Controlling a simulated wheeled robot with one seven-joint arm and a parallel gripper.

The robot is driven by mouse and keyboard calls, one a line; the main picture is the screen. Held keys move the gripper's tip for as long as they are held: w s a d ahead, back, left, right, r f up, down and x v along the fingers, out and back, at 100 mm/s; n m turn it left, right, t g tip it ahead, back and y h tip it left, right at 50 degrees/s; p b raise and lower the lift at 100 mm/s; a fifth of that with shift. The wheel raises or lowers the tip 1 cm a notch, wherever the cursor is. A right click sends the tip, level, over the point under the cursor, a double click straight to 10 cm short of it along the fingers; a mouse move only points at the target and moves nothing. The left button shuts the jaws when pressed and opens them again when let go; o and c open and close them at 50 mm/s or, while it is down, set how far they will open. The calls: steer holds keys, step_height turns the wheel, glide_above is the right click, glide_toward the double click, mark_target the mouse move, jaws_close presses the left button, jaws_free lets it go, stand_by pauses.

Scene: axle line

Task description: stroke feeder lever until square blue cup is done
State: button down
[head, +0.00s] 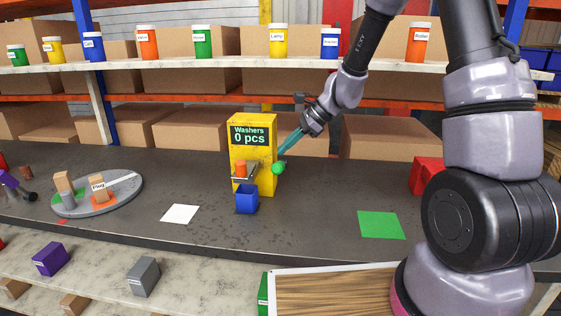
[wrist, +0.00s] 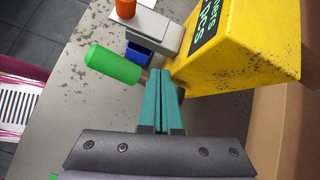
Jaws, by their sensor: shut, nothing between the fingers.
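The yellow feeder (head: 240,143) stands on the dark bench, and its display reads "Washers 0 pcs". Its lever ends in a green grip (head: 278,168) at the feeder's right side; the grip also shows in the wrist view (wrist: 113,64). The square blue cup (head: 246,200) stands in front of the feeder, under its spout, and is partly hidden in the wrist view (wrist: 145,52). Its contents cannot be made out. My gripper (head: 282,151) is shut and empty. In the wrist view its teal fingers (wrist: 158,75) are just right of the green grip, beside the feeder.
An orange cylinder (head: 241,169) sits on the feeder's front. A grey round tray (head: 125,196) with blocks lies at left. A white square (head: 180,213) and a green square (head: 381,225) lie flat on the bench.

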steer(key=shift+f, duration=0.1)
steer(key=shift+s+f, duration=0.15)
steer(key=shift+f, duration=0.15)
steer(key=shift+s+a+f, duration=0.1)
steer(key=shift+s+f, duration=0.15)
steer(key=shift+f, duration=0.35)
steer(key=shift+s+f, duration=0.2)
steer(key=shift+f, duration=0.45)
steer(key=shift+s+a+f, duration=0.1)
steer(key=shift+s+f, duration=0.15)
steer(key=shift+f, duration=0.35)
stand_by(2.1)
stand_by(0.4)
steer(key=shift+w+d+r, duration=0.1)
steer(key=shift+w+r, duration=0.2)
steer(key=shift+r, duration=0.45)
steer(key=shift+w+d+r, duration=0.1)
steer(key=shift+w+r, duration=0.15)
steer(key=shift+r, duration=0.5)
steer(key=shift+w+r, duration=0.3)
steer(key=shift+r, duration=0.45)
steer(key=shift+w+d+r, duration=0.1)
steer(key=shift+w+r, duration=0.2)
steer(key=shift+r, duration=0.5)
steer(key=shift+w+r, duration=0.25)
steer(key=shift+r, duration=0.55)
steer(key=shift+w+d+r, duration=0.1)
steer(key=shift+w+r, duration=0.2)
steer(key=shift+r, duration=0.5)
